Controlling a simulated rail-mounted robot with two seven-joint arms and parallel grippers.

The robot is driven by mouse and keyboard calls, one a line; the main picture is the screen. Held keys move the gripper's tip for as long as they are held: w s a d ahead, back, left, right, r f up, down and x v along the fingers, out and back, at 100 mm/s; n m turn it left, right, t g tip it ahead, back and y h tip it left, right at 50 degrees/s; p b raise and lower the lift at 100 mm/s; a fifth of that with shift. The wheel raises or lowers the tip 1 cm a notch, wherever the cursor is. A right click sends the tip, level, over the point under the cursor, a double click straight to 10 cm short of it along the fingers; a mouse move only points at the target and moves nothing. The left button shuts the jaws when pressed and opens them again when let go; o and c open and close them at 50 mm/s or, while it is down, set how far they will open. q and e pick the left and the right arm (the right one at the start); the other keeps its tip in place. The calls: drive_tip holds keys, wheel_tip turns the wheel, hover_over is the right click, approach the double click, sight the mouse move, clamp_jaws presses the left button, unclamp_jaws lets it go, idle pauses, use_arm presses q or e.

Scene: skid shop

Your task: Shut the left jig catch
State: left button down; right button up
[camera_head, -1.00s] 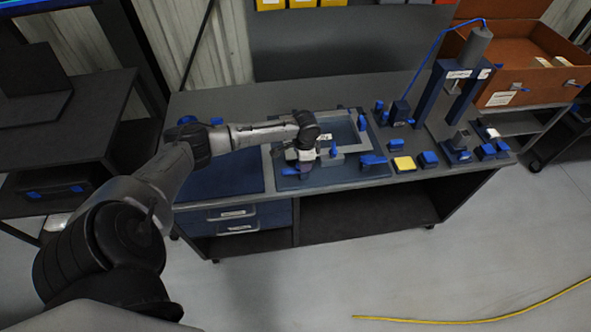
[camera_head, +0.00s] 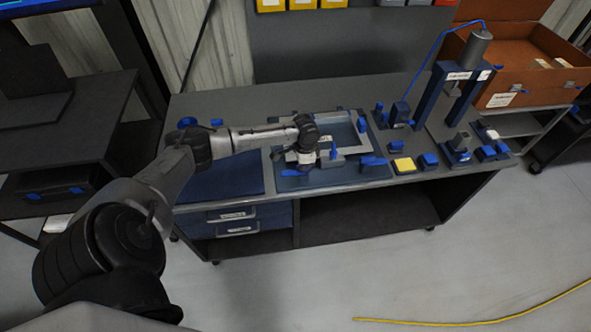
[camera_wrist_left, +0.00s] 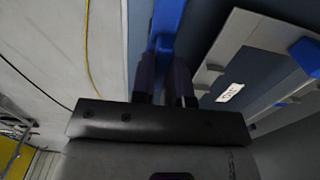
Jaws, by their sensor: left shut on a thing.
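The jig (camera_head: 349,175) is a blue-grey plate with a light grey frame on the bench. The left jig catch (camera_head: 291,173) has a blue handle at the plate's front left, partly hidden by my gripper. In the left wrist view its blue handle (camera_wrist_left: 168,22) runs up from between my fingers. My left gripper (camera_head: 306,168) comes down over this catch and is shut on its handle; the two dark fingers (camera_wrist_left: 164,82) stand on either side of it. The right jig catch (camera_head: 372,161) shows its blue handle at the front right. My right gripper is not in view.
An upright blue post (camera_head: 334,149) stands close to the right of my gripper. A blue press (camera_head: 457,85) stands at the back right. A dark blue mat (camera_head: 222,178) lies left.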

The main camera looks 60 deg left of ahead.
use_arm(q)
drive_tip(key=shift+r+m+p, duration=0.15)
drive_tip(key=shift+m+p, duration=0.35)
drive_tip(key=shift+m, duration=1.4)
drive_tip(key=shift+m+p, duration=0.3)
drive_tip(key=shift+m, duration=0.2)
